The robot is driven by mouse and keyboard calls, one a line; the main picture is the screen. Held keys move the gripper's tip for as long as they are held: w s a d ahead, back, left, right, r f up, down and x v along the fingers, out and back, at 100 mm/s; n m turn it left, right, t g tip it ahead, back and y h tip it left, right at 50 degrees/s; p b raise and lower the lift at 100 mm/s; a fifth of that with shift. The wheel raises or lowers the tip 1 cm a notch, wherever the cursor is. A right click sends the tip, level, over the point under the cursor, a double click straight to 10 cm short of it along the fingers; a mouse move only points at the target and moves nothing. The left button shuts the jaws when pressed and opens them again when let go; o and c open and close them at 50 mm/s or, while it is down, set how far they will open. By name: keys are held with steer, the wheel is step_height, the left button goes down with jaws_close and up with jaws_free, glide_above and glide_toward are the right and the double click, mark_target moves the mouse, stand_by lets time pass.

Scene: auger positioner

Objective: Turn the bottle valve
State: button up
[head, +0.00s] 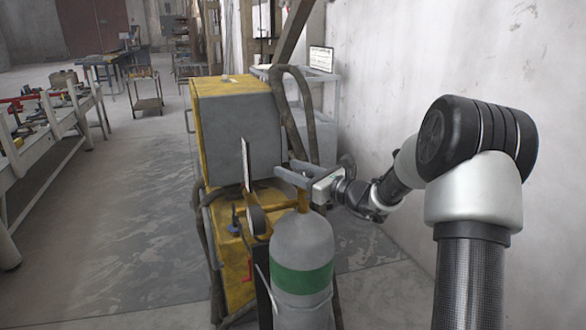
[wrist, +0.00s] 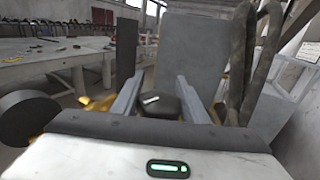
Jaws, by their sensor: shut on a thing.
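The gas bottle (head: 302,250) is a grey cylinder with a green band, standing upright in the lower middle of the head view. Its valve is hidden behind my gripper there. In the wrist view the valve (wrist: 160,104) shows as a dark rounded knob between the two fingers. My gripper (head: 287,168) is level above the bottle's neck, reaching in from the right. In the wrist view my gripper (wrist: 161,92) has a grey finger on each side of the knob and is shut on it.
A yellow and grey machine (head: 238,125) stands right behind the bottle, with dark hoses (head: 305,105) and a round dark gauge (head: 257,220). A wall (head: 385,70) runs along the right. A workbench (head: 45,150) is at left, with open floor (head: 120,230) between.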

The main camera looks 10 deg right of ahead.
steer(key=shift+s+a+n+g+y+p, duration=0.2)
steer(key=shift+s+n+g+y+p, duration=0.2)
steer(key=shift+n+g+y+p, duration=0.9)
steer(key=shift+s+a+n+g+y+p, duration=0.35)
steer(key=shift+n+g+y, duration=0.5)
steer(key=shift+n+g, duration=1.15)
steer(key=shift+s+a+n+g+y+p, duration=0.1)
steer(key=shift+s+n+g+y+p, duration=0.55)
steer(key=shift+g, duration=1.65)
steer(key=shift+w+n+y, duration=0.2)
steer(key=shift+n+y, duration=0.15)
steer(key=shift+y, duration=0.05)
steer(key=o, duration=1.1)
steer(key=shift+c, duration=0.2)
steer(key=shift+d, duration=0.1)
steer(key=s+d, duration=0.2)
steer(key=d, duration=1.5)
steer(key=shift+s+b, duration=0.3)
